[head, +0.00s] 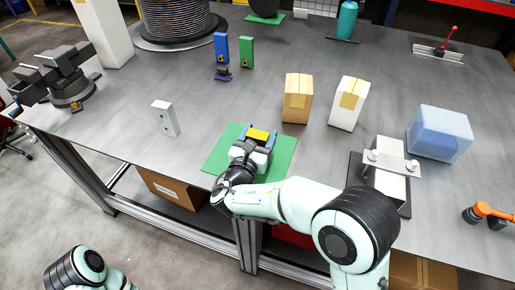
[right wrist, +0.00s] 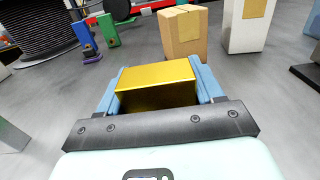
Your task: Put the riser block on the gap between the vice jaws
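The riser block appears to be the yellow block (head: 259,134), which also shows in the right wrist view (right wrist: 157,84). My right gripper (head: 257,139) has its blue fingers on both sides of this block, shut on it. Block and gripper are over the green mat (head: 222,150); I cannot tell whether the block touches the mat. A dark grey vice (head: 62,78) on a round base stands at the left end of the table, well apart from the gripper. The gap between its jaws is hard to make out. My left gripper is out of view.
A grey-white upright block (head: 164,118) stands between vice and mat. Blue (head: 221,48) and green (head: 246,52) pieces, a cardboard box (head: 297,98) and a white box (head: 348,103) stand behind. A clamped block (head: 386,184) and a blue translucent box (head: 440,133) are right.

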